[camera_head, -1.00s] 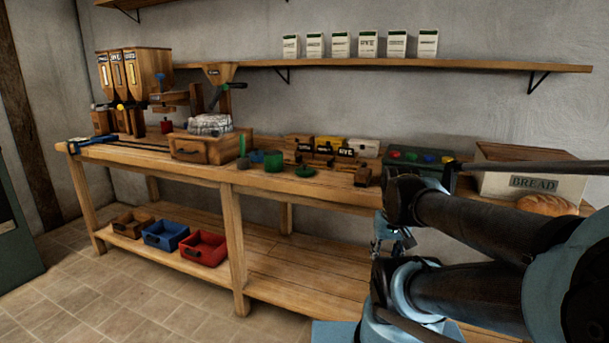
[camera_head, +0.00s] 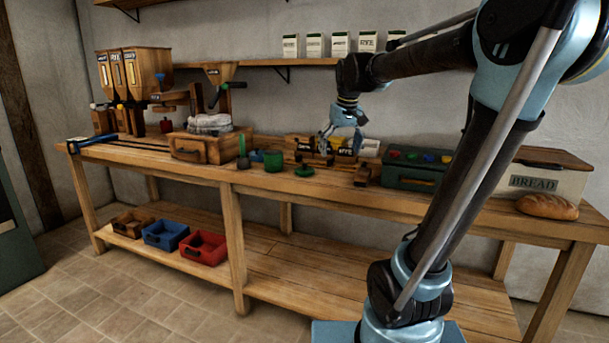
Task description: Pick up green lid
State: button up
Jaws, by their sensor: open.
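The green lid (camera_head: 304,171) is a small flat disc with a knob, lying on the wooden workbench (camera_head: 330,185). A round green container (camera_head: 273,161) stands just left of it. My gripper (camera_head: 336,146) is open and empty. In the picture it shows above and a little right of the lid, in front of the labelled wooden boxes. It is apart from the lid. The lid is not hidden.
Labelled boxes (camera_head: 305,147) stand behind the lid. A small wooden block (camera_head: 362,177) is to its right, then a green case with coloured knobs (camera_head: 413,167).

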notch_tip(320, 180, up, 6)
jog(key=f+n, duration=0.1)
send_over(305, 164)
jog(key=s+d, duration=0.3)
jog(key=s, duration=0.1)
jog(key=x, duration=0.5)
jog(key=a+x, duration=0.1)
jog(key=x, duration=1)
jog(key=shift+w+a+f, duration=0.25)
jog(key=shift+w+a, duration=0.1)
jog(key=c, duration=1)
